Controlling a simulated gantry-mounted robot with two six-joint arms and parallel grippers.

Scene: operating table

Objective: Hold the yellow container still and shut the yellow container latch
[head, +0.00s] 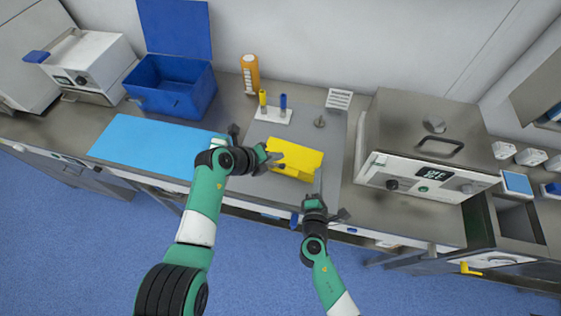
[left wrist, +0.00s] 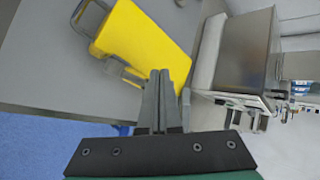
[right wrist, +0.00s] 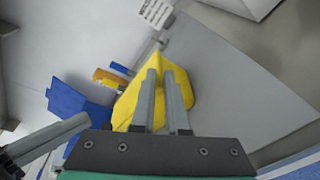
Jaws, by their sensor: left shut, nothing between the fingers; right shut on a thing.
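The yellow container (head: 297,152) lies on the grey mat in the middle of the table. My right gripper (head: 318,180) is shut on its near right side; the right wrist view shows the fingers overlapping the yellow container (right wrist: 203,85). My left gripper (head: 276,160) is shut with nothing in it, at the container's left side. In the left wrist view its fingertips overlap an edge of the yellow container (left wrist: 140,38); I cannot tell if they touch. A grey latch-like part (left wrist: 118,70) shows beside the container there. I cannot tell if it is fastened.
A blue bin (head: 172,88) and a clear blue mat (head: 155,148) are left. A steel appliance (head: 425,140) stands right.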

